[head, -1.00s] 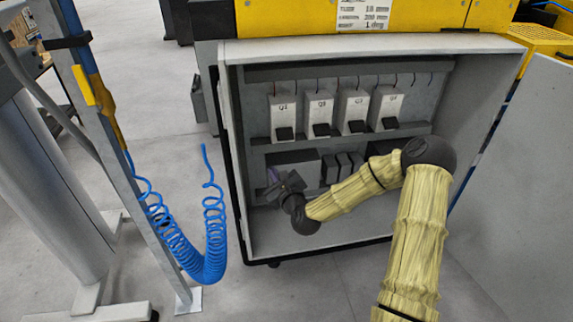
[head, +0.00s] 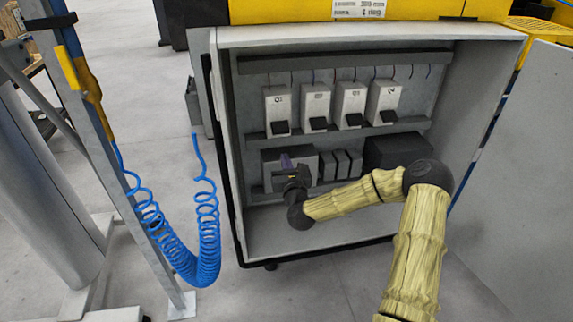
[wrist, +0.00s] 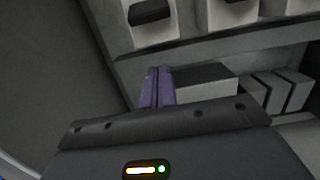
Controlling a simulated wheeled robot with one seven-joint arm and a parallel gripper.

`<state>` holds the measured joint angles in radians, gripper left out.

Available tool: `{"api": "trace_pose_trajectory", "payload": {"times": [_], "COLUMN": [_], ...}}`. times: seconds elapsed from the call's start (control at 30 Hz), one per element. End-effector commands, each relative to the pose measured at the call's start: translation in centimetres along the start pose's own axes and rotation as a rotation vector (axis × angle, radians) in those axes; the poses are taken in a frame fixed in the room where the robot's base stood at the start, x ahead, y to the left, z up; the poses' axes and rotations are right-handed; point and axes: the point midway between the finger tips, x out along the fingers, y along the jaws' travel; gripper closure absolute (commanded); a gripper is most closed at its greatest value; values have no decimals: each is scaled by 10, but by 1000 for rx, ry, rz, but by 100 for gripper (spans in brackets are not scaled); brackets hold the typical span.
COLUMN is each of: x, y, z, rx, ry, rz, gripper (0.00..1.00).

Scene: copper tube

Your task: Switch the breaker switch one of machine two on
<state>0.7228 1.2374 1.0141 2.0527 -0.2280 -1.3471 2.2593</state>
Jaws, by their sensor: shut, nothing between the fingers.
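Inside the open cabinet a row of white breakers with black switch levers runs along the upper rail. The leftmost breaker (head: 278,105), labelled Q1 in the earlier head view, has its black lever (head: 281,128) low on its front, and the lever also shows at the top of the wrist view (wrist: 151,11). My gripper (head: 287,160) is below this breaker, in front of the lower row, with its purple fingers pointing up. In the wrist view the fingers (wrist: 157,86) are together with nothing between them. They are apart from the lever.
More breakers (head: 316,105) stand close to the right of the first. A grey block (head: 307,160) and several dark modules (head: 342,165) sit on the lower rail. A blue coiled hose (head: 205,265) hangs outside at left.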

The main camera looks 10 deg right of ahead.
Motion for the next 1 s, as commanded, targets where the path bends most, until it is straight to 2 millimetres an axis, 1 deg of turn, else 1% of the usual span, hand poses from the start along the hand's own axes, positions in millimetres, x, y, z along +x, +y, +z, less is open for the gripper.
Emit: {"api": "trace_pose_trajectory", "payload": {"times": [0.03, 0.2, 0.5, 0.6, 0.8, 1.0], "x": [9, 35, 71, 65, 59, 56], "y": [1, 1, 0, 0, 0, 0], "z": [-2, -2, -2, 12, 30, 37], "rx": [-1, -1, 0, -1, -1, 0], "ry": [-3, -2, 0, -2, -1, 1], "rz": [1, 0, 0, 2, 2, 1], "gripper": [100, 100, 100, 100, 100, 100]}}
